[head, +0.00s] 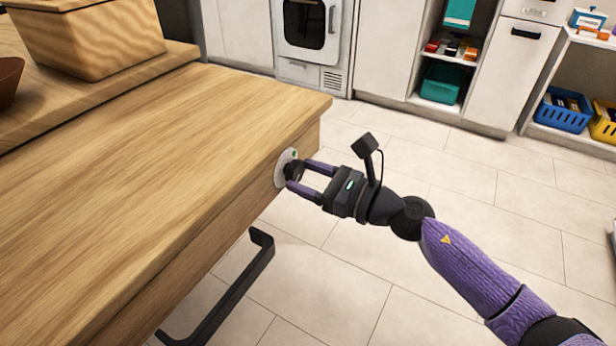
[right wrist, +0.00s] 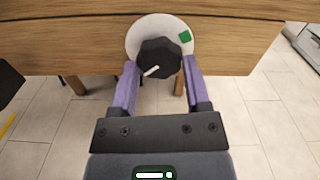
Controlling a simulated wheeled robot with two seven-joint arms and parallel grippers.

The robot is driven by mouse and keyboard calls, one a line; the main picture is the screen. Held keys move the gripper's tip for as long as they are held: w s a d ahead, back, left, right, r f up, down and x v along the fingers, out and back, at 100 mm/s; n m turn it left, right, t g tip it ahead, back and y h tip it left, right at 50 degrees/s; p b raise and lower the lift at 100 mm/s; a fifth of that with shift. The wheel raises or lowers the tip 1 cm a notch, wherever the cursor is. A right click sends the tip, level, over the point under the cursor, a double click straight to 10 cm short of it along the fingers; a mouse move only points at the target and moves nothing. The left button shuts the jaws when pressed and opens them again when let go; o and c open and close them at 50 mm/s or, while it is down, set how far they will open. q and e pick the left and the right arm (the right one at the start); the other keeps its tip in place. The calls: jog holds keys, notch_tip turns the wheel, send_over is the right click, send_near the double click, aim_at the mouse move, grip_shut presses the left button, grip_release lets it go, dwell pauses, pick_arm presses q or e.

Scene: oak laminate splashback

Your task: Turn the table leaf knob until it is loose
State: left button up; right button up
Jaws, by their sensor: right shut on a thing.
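The table leaf knob (right wrist: 158,61) is black and many-sided, with a white pointer line aimed to the lower left in the right wrist view. It sits on a round white plate (right wrist: 135,36) that has a green square mark at its upper right. In the head view the knob (head: 294,171) is on the side edge of the wooden table leaf (head: 190,130). My right gripper (head: 296,177) is shut on the knob, with one purple finger on each side of it. My left gripper is not in view.
A dark bar-shaped handle or bracket (head: 235,290) sits below the table edge. A wooden box (head: 90,40) and a brown bowl (head: 8,78) stand at the far left. Tiled floor (head: 400,290) is open to the right. White cabinets and shelves line the back.

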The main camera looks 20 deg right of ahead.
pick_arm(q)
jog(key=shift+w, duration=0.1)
pick_arm(e)
jog(key=shift+f, duration=0.1)
jog(key=o, duration=1.3)
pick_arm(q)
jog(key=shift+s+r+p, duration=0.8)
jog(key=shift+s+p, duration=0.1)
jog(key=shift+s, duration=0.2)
pick_arm(e)
jog(key=v, duration=1)
